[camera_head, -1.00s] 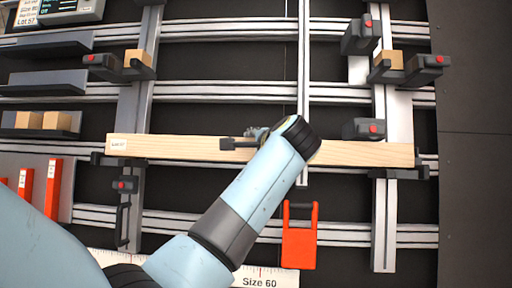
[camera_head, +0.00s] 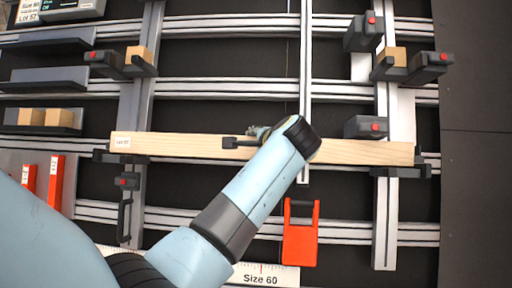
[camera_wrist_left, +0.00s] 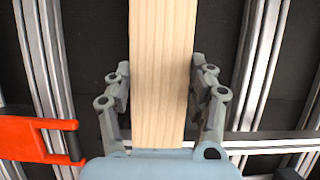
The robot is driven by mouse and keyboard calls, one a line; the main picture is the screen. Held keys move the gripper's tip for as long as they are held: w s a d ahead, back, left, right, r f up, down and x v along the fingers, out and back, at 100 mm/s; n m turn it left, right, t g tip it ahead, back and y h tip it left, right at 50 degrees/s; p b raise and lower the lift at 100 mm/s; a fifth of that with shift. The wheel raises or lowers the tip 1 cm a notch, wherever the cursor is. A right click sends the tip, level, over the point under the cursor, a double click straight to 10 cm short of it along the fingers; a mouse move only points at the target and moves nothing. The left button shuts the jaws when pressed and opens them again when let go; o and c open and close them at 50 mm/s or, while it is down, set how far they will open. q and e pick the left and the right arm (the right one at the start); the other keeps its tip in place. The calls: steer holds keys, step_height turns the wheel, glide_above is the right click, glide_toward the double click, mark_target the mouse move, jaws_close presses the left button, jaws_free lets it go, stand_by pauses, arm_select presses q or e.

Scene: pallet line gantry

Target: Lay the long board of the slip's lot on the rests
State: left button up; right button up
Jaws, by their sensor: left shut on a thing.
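A long pale wooden board (camera_head: 180,146) with a "Lot 57" label (camera_head: 122,142) at its left end lies level across the frame in the head view. My left gripper (camera_head: 258,139) is shut on it near its middle. In the left wrist view, the fingers (camera_wrist_left: 160,92) are on both sides of the board (camera_wrist_left: 162,50). The dark left rest (camera_head: 104,156) and right rest (camera_head: 405,172) show along the board's lower edge near its ends. I cannot tell whether it touches them. A slip (camera_head: 31,13) at the upper left reads "Lot 57". My right gripper is not in view.
Short wooden blocks (camera_head: 394,56) sit higher up. An orange-red piece (camera_head: 301,232) hangs below the board. A "Size 60" scale (camera_head: 262,276) is at the bottom.

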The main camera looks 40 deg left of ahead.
arm_select(q)
steer(key=shift+w, duration=0.1)
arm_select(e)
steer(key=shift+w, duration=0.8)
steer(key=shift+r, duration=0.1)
arm_select(q)
steer(key=shift+f+p, duration=0.2)
steer(key=shift+p, duration=0.1)
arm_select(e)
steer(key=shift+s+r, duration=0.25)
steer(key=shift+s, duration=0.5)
